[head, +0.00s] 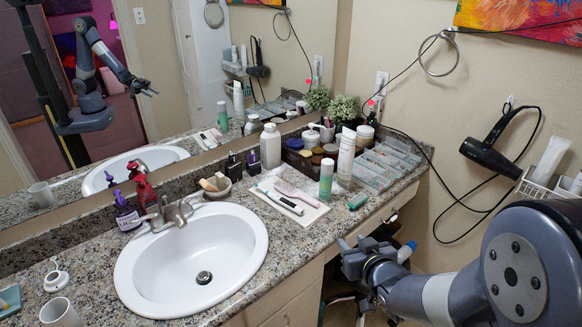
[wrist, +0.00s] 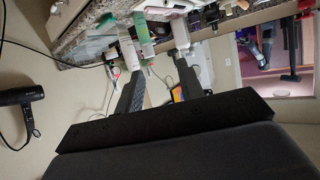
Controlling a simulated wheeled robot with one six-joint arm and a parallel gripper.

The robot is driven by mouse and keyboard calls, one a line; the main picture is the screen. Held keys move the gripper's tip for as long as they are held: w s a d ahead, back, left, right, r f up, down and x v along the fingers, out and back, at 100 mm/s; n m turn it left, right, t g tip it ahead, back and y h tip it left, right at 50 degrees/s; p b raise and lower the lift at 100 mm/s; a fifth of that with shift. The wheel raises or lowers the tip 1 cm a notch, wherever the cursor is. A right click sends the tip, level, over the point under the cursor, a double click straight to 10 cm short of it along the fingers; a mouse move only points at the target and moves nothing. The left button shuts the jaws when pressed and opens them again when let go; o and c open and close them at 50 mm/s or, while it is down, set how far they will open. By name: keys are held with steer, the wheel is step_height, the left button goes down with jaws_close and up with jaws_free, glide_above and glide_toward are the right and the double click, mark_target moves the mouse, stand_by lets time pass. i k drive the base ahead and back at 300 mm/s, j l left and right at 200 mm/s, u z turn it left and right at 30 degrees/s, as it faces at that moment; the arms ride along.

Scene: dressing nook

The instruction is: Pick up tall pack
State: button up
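I cannot tell for sure which item is the tall pack. A tall white tube (head: 346,157) stands upright on the counter by the clear trays. A shorter white and green cylinder (head: 326,180) stands just in front of it. My gripper (head: 357,250) is in front of the counter's edge, lower than these items and apart from them. In the wrist view my gripper (wrist: 154,52) has its two dark fingers spread with a gap between them, and nothing is seen held. A green and white item (wrist: 141,38) shows beyond the fingertips.
A white tray (head: 310,213) with a brush lies left of the cylinder. The sink (head: 190,262) fills the counter's left part. Clear trays (head: 385,165) and a plant (head: 344,108) stand behind. A hair dryer (head: 494,148) hangs on the right wall, its cord looping down.

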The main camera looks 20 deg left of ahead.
mark_target(347, 155)
steer(key=i+l+u, duration=0.45)
steer(key=i, duration=0.25)
steer(key=i+l+u, duration=0.45)
steer(key=i+l, duration=0.35)
steer(key=l, duration=0.15)
steer(key=i+l, duration=0.15)
steer(key=l, duration=0.1)
